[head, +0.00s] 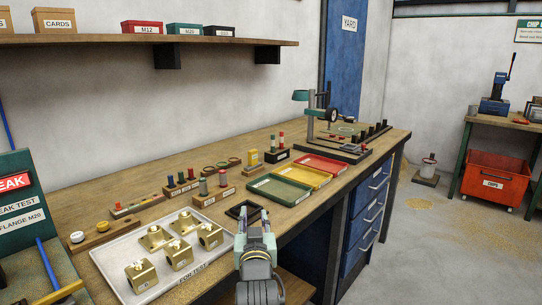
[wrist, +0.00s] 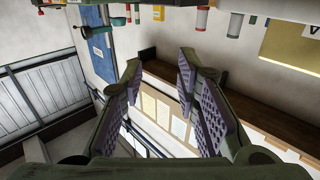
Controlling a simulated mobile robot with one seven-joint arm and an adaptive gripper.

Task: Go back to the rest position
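My gripper (head: 255,225) is at the front edge of the workbench (head: 120,197), just right of the white "FOR TEST" tray (head: 213,262). Its fingers point away from me. In the wrist view, the two fingers (wrist: 160,68) are spread apart with nothing between them. The gripper is open and empty. The tray holds several brass blocks (head: 142,276). A small black square tray (head: 243,209) lies just beyond the fingertips. I cannot tell the exact height of the gripper over the bench edge.
Green, yellow and red trays (head: 279,190) lie right of the black tray. Racks of coloured plugs (head: 181,184) stand behind. A green leak-test panel (head: 18,205) is at left. A shelf (head: 120,41) hangs above.

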